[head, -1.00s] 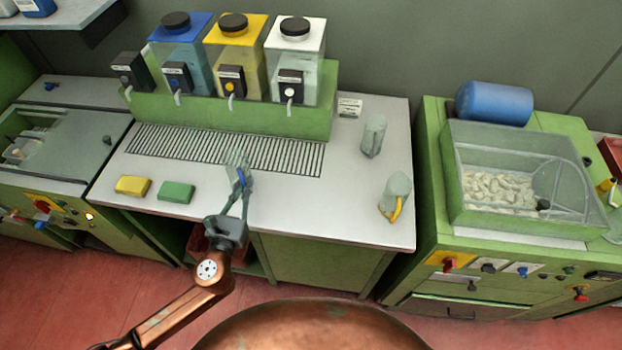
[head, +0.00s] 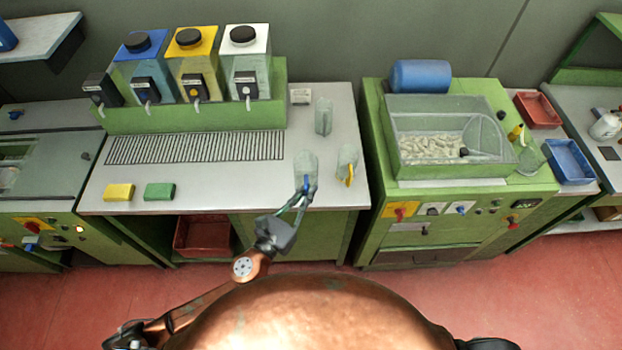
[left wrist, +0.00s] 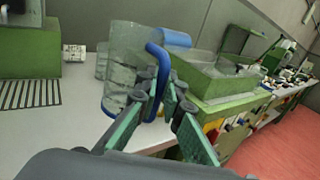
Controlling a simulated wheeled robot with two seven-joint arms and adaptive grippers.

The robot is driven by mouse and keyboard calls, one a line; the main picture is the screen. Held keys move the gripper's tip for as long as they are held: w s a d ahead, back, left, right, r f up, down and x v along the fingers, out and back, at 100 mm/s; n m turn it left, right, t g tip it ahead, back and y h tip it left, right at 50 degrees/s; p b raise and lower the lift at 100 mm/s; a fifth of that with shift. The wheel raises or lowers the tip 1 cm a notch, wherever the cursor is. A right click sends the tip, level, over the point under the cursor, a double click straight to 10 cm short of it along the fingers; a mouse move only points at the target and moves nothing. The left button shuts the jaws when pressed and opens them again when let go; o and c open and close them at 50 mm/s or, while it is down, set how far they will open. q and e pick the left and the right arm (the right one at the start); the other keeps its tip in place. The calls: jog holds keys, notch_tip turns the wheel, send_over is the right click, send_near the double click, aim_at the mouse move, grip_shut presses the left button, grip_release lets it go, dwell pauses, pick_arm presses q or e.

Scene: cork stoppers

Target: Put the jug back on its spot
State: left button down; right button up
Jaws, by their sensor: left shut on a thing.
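A clear jug with a blue handle (head: 305,163) is upright over the right front part of the worktop (head: 225,198). In the left wrist view the same jug (left wrist: 127,50) fills the upper left. My left gripper (head: 304,191) is shut on its blue handle; the fingers also show in the left wrist view (left wrist: 160,100). I cannot tell whether the jug's base touches the worktop. A clear jug with a yellow handle (head: 347,158) stands just right of it. Another clear jug (head: 323,115) stands farther back. My right gripper is not in view.
Three dispensers with blue (head: 139,48), yellow (head: 191,42) and white (head: 243,40) tops stand behind a slotted grate (head: 195,147). A yellow block (head: 119,192) and a green block (head: 159,192) lie front left. A green machine (head: 470,215) stands right, across a gap.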

pick_arm(q)
jog(key=w+f, duration=0.1)
jog(key=w, duration=0.1)
jog(key=w+f+b, duration=0.1)
jog(key=w, duration=0.1)
jog(key=w+f, duration=0.1)
jog(key=w, duration=0.1)
jog(key=shift+w+d+f, duration=0.15)
jog(key=shift+w+d, duration=0.15)
jog(key=shift+w, duration=0.05)
jog(key=shift+w+f+b, duration=0.85)
jog(key=shift+w+f, duration=0.05)
jog(key=shift+f, duration=0.6)
jog(key=shift+w+f+b, duration=0.85)
jog(key=shift+w+f, duration=0.1)
jog(key=shift+f, duration=0.55)
jog(key=shift+w+f+b, duration=0.85)
jog(key=shift+w+f, duration=0.05)
jog(key=shift+f, duration=0.6)
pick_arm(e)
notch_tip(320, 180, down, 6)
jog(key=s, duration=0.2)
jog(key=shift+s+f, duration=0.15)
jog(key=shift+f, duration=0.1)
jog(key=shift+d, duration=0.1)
